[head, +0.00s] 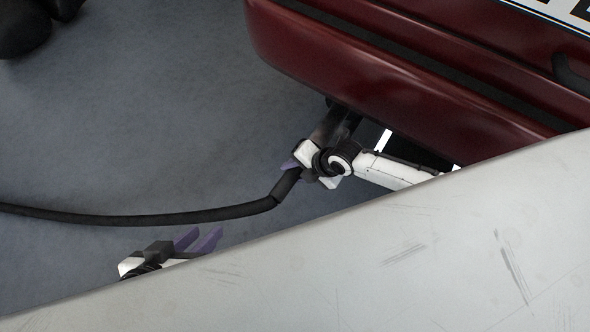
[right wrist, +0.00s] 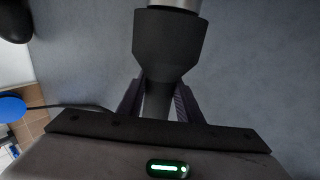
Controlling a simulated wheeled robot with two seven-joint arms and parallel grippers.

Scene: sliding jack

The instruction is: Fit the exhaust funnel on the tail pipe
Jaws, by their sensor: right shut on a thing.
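The exhaust funnel (right wrist: 167,48) is dark grey and wide-mouthed. In the head view its upper part (head: 329,127) shows just under the car's bumper. A black hose (head: 180,218) runs from it to the left. The tail pipe (right wrist: 168,3) shows as a silver tube at the funnel's mouth in the right wrist view, in line with it; I cannot tell how far it sits inside. My right gripper (right wrist: 158,100) is shut on the funnel's narrow neck; it also shows in the head view (head: 300,168). My left gripper (head: 204,237) is open and empty, below the hose.
The dark red car (head: 400,80) fills the top right, its bumper close above my right gripper. A large pale scratched surface (head: 450,260) covers the lower right and hides part of both arms.

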